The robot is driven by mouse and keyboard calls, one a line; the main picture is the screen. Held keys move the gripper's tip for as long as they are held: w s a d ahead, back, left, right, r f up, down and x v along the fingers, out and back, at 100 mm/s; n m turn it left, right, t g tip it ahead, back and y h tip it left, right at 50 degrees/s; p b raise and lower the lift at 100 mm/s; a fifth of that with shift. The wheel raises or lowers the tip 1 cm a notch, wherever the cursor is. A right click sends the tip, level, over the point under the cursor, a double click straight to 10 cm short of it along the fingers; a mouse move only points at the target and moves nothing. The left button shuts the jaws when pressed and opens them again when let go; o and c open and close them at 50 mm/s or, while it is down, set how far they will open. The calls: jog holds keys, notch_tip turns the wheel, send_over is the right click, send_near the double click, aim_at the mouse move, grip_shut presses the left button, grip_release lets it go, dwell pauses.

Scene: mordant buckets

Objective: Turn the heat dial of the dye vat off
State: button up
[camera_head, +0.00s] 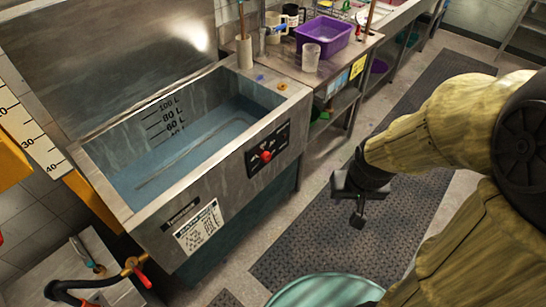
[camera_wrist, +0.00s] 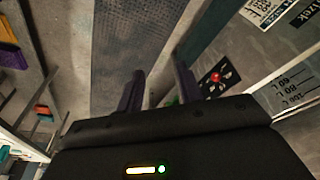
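The dye vat (camera_head: 215,180) is a steel tank with its lid raised, holding bluish liquid below litre marks. Its heat dial is a red knob (camera_head: 266,156) on a black panel on the vat's front face. The knob also shows in the wrist view (camera_wrist: 215,77), right of the fingers. Which setting it points to is too small to tell. My gripper (camera_head: 357,205) hangs in front of the vat, to the right of the panel and apart from it. In the wrist view its two dark fingers (camera_wrist: 158,90) are spread with nothing between them.
A steel side table holds a purple basin (camera_head: 323,36), a clear jug (camera_head: 311,58) and mugs. A teal round container (camera_head: 325,290) stands at the bottom. A pipe with a red-handled valve (camera_head: 138,272) is at lower left. Dark mats cover the open floor.

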jog(key=shift+o, duration=0.2)
jog(key=shift+s, duration=0.15)
jog(key=o, duration=0.3)
jog(key=shift+s, duration=0.15)
jog(key=shift+o, duration=1.2)
jog(key=w+d+f+t+b, duration=0.1)
jog(key=w+f+b, duration=0.3)
jog(key=shift+w+d+t, duration=0.3)
jog(key=shift+w, duration=0.1)
jog(key=w+a+f+n+t+y+b, duration=0.15)
jog(key=w+f+t+b, duration=0.25)
jog(key=w+f+b, duration=0.5)
jog(key=w+d+f+n+t+y+b, duration=0.1)
jog(key=w+f+n+t+b, duration=0.35)
jog(key=w, duration=0.65)
jog(key=w+a+f+n+g+y+b, duration=0.1)
jog(key=a+f+n+y+b, duration=0.1)
jog(key=a+f+y+b, duration=0.2)
jog(key=w+a+f+n+y+b, duration=0.1)
jog(key=a+f+n+y+b, duration=0.1)
jog(key=a+f+y+b, duration=0.2)
notch_tip(320, 180, down, 7)
jog(key=y+b, duration=0.3)
jog(key=b, duration=0.4)
jog(key=shift+g+y, duration=0.35)
jog(key=shift+w, duration=0.1)
